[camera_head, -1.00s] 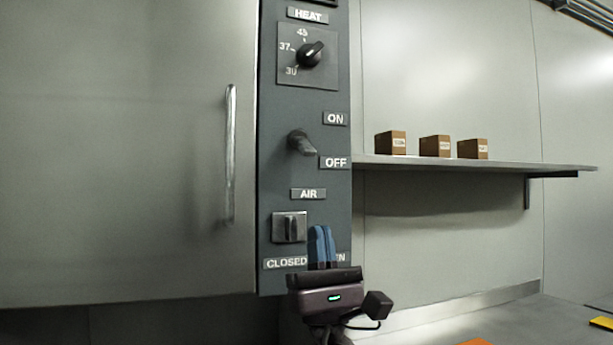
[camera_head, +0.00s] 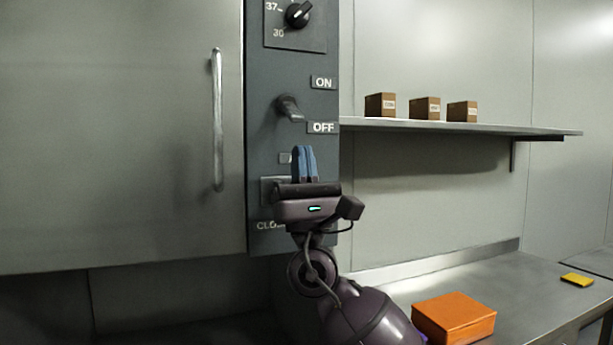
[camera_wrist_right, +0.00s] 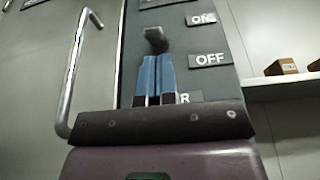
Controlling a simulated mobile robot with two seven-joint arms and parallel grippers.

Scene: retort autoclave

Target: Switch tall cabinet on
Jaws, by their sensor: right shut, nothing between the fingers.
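The tall cabinet (camera_head: 120,130) stands at the left in the head view, with a dark control panel (camera_head: 262,120) down its right side. A grey switch lever (camera_head: 289,108) sticks out between the ON label (camera_head: 322,83) and the OFF label (camera_head: 322,128), its tip tilted down toward OFF. My right gripper (camera_head: 305,150) is shut and empty, its blue fingertips pointing up just below the lever. In the right wrist view the lever (camera_wrist_right: 156,40) shows just above the fingertips (camera_wrist_right: 155,60); I cannot tell whether they touch. My left gripper is not in view.
A vertical door handle (camera_head: 217,120) stands left of the panel. The heat knob (camera_head: 298,14) is above the lever. A wall shelf (camera_head: 460,127) holds small brown boxes at the right. An orange box (camera_head: 453,318) and a yellow item (camera_head: 577,280) lie on the counter (camera_head: 530,285).

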